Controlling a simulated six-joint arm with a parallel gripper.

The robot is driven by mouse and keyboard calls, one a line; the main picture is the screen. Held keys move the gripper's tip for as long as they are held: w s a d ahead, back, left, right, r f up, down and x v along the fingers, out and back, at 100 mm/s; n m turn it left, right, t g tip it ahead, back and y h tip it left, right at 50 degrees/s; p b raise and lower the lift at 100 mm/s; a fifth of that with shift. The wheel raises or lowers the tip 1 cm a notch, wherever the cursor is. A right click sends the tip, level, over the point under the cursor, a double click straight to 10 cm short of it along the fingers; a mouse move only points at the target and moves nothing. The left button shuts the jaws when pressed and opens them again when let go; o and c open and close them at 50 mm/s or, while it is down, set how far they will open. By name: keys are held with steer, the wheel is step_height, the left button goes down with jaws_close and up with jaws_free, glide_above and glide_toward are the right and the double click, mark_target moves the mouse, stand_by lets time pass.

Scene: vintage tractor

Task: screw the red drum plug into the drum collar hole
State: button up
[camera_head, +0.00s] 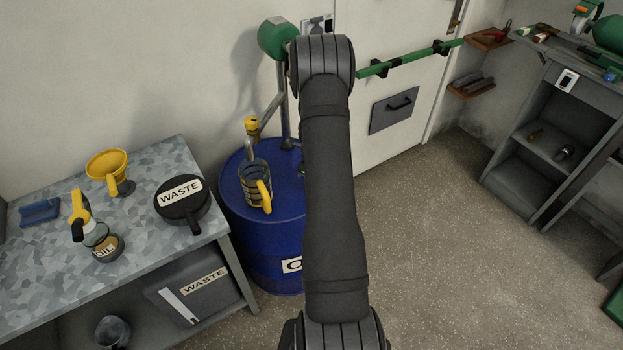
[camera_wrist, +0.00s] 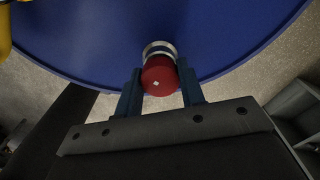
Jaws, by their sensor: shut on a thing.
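The red drum plug (camera_wrist: 161,78) is between the two blue fingers of my gripper (camera_wrist: 161,94) in the wrist view. My gripper is shut on it. The metallic drum collar (camera_wrist: 159,47) shows just beyond the plug, on the edge side of the blue drum's top (camera_wrist: 95,38). The plug overlaps the collar in this view, so the hole is hidden. I cannot tell whether the plug is seated in it. In the head view my arm covers the gripper, plug and collar; the blue drum (camera_head: 262,262) shows to the left of my arm.
A clear jug with a yellow handle (camera_head: 256,184) and a pump with a yellow top (camera_head: 251,126) stand on the drum. Floor at right is clear.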

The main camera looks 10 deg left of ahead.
steer(key=shift+m, duration=0.3)
steer(key=shift+m, duration=0.9)
steer(key=shift+m, duration=0.8)
steer(key=shift+m, duration=0.9)
